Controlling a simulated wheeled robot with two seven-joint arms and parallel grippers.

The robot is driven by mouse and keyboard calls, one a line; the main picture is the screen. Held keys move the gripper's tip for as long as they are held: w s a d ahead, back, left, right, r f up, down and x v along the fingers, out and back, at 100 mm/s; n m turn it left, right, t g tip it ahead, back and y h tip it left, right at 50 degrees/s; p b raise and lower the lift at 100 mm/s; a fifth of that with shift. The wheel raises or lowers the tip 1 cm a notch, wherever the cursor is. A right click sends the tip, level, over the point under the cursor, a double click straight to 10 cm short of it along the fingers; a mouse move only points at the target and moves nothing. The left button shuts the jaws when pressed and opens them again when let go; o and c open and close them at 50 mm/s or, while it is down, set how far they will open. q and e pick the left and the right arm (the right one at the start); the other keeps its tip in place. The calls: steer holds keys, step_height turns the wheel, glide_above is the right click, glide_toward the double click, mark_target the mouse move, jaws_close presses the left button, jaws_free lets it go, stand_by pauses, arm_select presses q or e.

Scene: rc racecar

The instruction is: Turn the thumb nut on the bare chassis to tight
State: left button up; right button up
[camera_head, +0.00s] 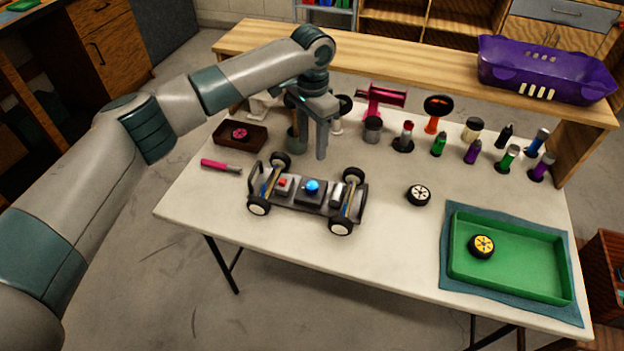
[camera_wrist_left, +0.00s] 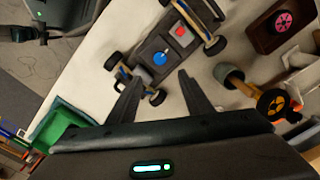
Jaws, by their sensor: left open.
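The bare chassis (camera_head: 297,197) stands on the white table, with four black wheels at its corners. A blue round knob, which looks like the thumb nut (camera_head: 312,186), sits on its middle, with a red block (camera_head: 283,182) to the left. The knob also shows in the left wrist view (camera_wrist_left: 159,58). My left gripper (camera_head: 322,152) points down behind the chassis, above the table. In the left wrist view its two fingers (camera_wrist_left: 157,95) are apart with nothing between them, and the knob lies beyond the fingertips. My right gripper is not in view.
A loose wheel (camera_head: 418,195) lies right of the chassis. A green tray (camera_head: 512,287) with a yellow-hubbed wheel (camera_head: 482,245) is at the right. Several bottles and tools stand along the back. A pink-handled tool (camera_head: 220,166) lies left. The table front is clear.

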mark_target(312, 185)
arm_select(q)
step_height(312, 185, down, 15)
steer(key=p, duration=0.3)
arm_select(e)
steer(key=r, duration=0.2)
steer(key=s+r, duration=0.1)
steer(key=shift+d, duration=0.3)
arm_select(q)
steer(key=c, duration=1.1)
